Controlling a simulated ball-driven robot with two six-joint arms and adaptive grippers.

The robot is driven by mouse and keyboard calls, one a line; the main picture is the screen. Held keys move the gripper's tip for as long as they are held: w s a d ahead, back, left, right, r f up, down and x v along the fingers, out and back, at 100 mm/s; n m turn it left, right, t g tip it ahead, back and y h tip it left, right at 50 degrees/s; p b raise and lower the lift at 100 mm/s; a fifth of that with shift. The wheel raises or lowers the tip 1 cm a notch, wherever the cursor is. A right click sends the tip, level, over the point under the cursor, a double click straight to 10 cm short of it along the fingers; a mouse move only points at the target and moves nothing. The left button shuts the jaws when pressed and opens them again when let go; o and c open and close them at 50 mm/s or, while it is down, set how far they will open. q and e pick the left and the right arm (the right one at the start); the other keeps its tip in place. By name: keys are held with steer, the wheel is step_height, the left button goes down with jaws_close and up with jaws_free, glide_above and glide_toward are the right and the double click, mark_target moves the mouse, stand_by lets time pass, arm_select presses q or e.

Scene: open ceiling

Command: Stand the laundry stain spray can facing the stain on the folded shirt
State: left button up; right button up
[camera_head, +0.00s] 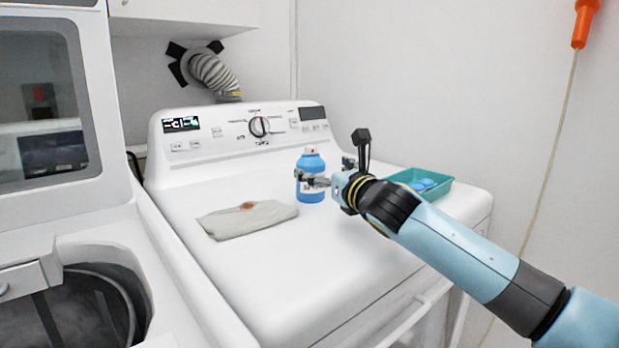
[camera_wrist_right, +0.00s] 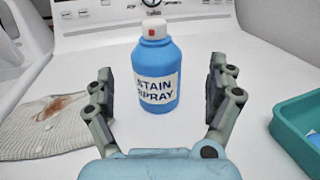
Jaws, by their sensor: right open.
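The blue stain spray can (camera_head: 311,176) with a white top stands upright on the white machine top, right of the folded shirt. In the right wrist view the can (camera_wrist_right: 158,72) shows its "STAIN SPRAY" label and a red mark on its cap, both toward the wrist camera. The folded grey shirt (camera_head: 262,217) lies flat with a reddish-brown stain (camera_head: 247,205); it also shows at the left in the right wrist view (camera_wrist_right: 25,137). My right gripper (camera_head: 318,181) is open, its fingers (camera_wrist_right: 163,92) apart on either side in front of the can. My left gripper is not in view.
A teal tray (camera_head: 442,190) with blue items sits right of my right gripper; its wall (camera_wrist_right: 290,140) shows in the right wrist view. The control panel (camera_head: 250,128) rises behind the can. An open washer drum is at left. The front of the white top is clear.

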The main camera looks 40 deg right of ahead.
mark_target(311, 162)
steer(key=shift+w, duration=0.35)
steer(key=w, duration=0.4)
steer(key=shift+w+d+r, duration=0.15)
steer(key=shift+w, duration=0.35)
steer(key=c, duration=0.6)
steer(key=shift+s, duration=0.1)
steer(key=c, duration=0.9)
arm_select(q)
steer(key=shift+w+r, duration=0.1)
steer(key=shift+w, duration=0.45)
arm_select(e)
steer(key=shift+c, duration=0.9)
steer(key=shift+r, duration=0.15)
